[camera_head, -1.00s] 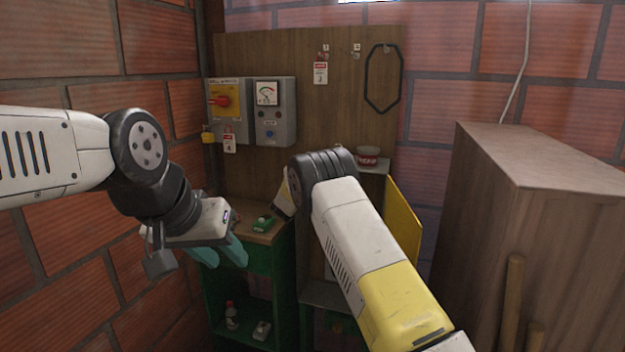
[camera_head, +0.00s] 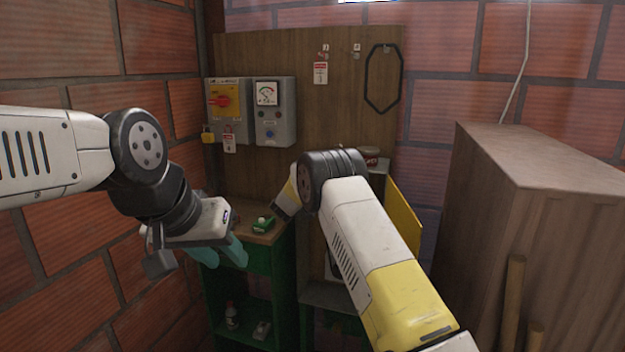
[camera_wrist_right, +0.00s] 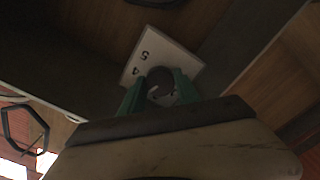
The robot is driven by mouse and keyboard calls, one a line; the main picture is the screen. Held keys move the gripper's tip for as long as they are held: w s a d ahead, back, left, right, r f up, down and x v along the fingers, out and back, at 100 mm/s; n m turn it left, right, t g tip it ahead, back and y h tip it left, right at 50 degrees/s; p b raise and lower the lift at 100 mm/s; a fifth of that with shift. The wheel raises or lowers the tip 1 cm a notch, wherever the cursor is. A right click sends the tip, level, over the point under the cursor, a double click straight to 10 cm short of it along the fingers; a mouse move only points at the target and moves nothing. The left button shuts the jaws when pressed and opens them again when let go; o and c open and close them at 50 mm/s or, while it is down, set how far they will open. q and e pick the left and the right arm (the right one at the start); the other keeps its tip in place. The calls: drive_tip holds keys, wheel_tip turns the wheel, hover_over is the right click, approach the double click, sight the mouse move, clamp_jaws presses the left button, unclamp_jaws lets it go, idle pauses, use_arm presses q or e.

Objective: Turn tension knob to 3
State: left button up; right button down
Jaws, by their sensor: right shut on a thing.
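The tension knob (camera_wrist_right: 161,84) is a small dark round knob in the right wrist view. It sits at a light square plate (camera_wrist_right: 178,55) on which the digits 4 and 5 can be read. My right gripper (camera_wrist_right: 159,92) has its green fingers on both sides of the knob and is shut on it. The digit that the knob points to cannot be read. In the head view my right arm hides the knob and the right gripper. My left gripper (camera_head: 222,252), with teal fingers, hangs at the left, away from the knob; its finger gap is unclear.
A control box with a red switch (camera_head: 223,101) and a meter box (camera_head: 268,94) hang on the wooden board. A green cabinet (camera_head: 272,262) stands below. A yellow door (camera_head: 403,226) stands open beside my right arm. A wooden cabinet (camera_head: 545,160) fills the right side.

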drive_tip(key=shift+a+f, duration=0.1)
drive_tip(key=shift+f, duration=0.05)
drive_tip(key=c, duration=0.9)
unclamp_jaws()
drive_tip(key=v, duration=0.7)
drive_tip(key=shift+s, duration=0.4)
drive_tip(key=shift+a, duration=0.1)
